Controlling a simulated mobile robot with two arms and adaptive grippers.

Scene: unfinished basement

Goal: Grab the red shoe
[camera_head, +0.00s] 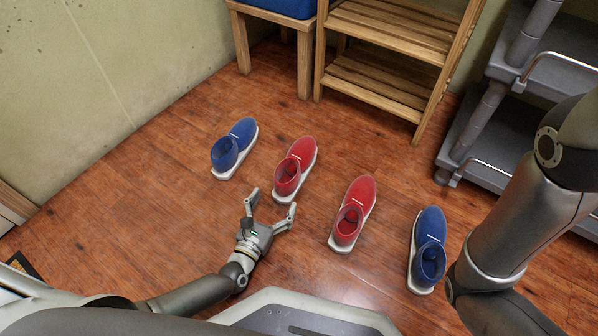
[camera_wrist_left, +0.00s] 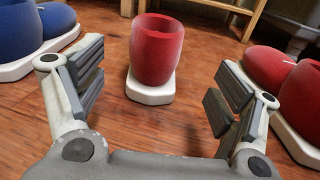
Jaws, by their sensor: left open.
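Two red shoes with white soles stand on the wooden floor. The left red shoe (camera_head: 296,169) is just beyond my left gripper (camera_head: 271,205); the other red shoe (camera_head: 353,213) is to the right. My left gripper is open and empty, with its fingers pointing at the left red shoe. In the left wrist view, my left gripper (camera_wrist_left: 161,92) has its fingers apart, and the left red shoe (camera_wrist_left: 157,50) stands centred beyond them, not touching. The other red shoe (camera_wrist_left: 298,88) shows at the right edge. My right gripper is not in view.
A blue shoe (camera_head: 234,146) stands left of the red pair, another blue shoe (camera_head: 428,249) to the right. A wooden shelf (camera_head: 388,68) and a wooden stool (camera_head: 271,21) are behind. A grey cart (camera_head: 489,130) is at right. Bare floor lies between the shoes.

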